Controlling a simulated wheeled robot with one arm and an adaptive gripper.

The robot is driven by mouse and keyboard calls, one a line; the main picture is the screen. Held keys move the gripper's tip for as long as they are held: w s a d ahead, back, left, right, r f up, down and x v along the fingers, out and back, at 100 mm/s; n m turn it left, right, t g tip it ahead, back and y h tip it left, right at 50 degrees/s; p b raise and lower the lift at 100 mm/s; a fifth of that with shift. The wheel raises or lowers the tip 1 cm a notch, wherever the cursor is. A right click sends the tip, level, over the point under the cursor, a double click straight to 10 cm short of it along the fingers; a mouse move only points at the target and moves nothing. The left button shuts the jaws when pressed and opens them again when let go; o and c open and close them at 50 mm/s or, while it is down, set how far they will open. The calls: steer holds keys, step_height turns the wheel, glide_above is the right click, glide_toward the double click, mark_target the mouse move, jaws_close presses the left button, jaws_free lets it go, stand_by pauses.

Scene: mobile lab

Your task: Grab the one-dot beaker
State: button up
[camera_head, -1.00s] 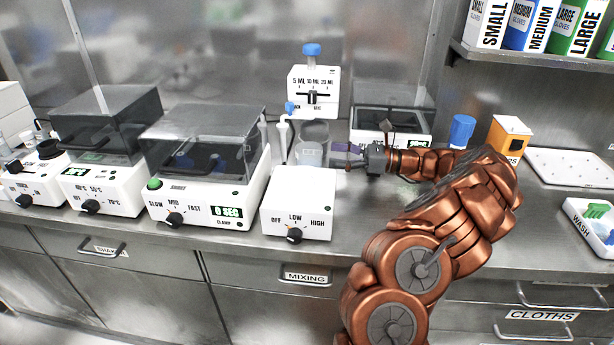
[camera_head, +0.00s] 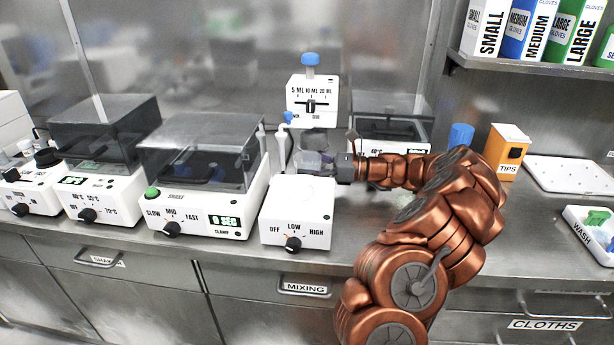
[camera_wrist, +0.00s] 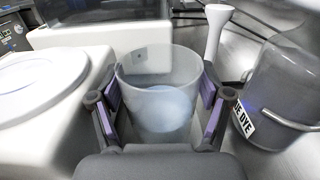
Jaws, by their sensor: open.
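A clear beaker (camera_wrist: 158,95) stands between the two fingers of my gripper (camera_wrist: 160,108) in the wrist view. A small square mark shows on its far wall, too small to read surely as one dot, and its bottom looks pale bluish. The purple-padded fingers are open, one on each side of the beaker; I cannot tell whether they touch it. In the head view the beaker (camera_head: 313,139) is behind the mixer, partly hidden by my gripper (camera_head: 318,163).
The white mixer (camera_head: 298,205) with its round plate (camera_wrist: 40,82) is close on the left. A grey container labelled "E DYE" (camera_wrist: 275,90) stands close on the right. The dosing dispenser (camera_head: 312,93) is behind the beaker. A tips box (camera_head: 505,150) and wash tray (camera_head: 590,235) are farther right.

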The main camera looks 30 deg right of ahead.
steer(key=shift+c, duration=0.4)
steer(key=c, duration=0.8)
steer(key=shift+c, duration=0.2)
steer(key=shift+r, duration=0.15)
